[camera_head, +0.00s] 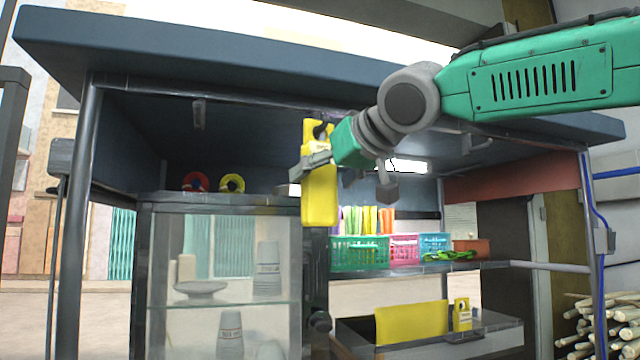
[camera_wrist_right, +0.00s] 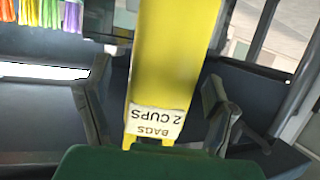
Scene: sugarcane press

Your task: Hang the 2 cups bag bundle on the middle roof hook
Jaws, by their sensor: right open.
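The yellow 2 cups bag bundle (camera_head: 320,200) is upright just under the roof in the head view, its hole near the top. A dark shape shows at the hole. I cannot clearly tell whether the middle roof hook passes through it. In the right wrist view the bundle (camera_wrist_right: 172,60) stands between the fingers, its "BAGS 2 CUPS" label upside down. My right gripper (camera_head: 316,163) is at the bundle's upper half. In the wrist view its two fingers (camera_wrist_right: 160,115) are spread, with gaps on both sides of the bundle. My left gripper is out of view.
The dark roof (camera_head: 220,75) spans the stall. Another hook (camera_head: 198,115) hangs at left. A glass cabinet (camera_head: 222,250) stands below left. A shelf with a green basket (camera_head: 360,254) lies behind. A smaller yellow bundle (camera_head: 462,314) stands on the lower counter.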

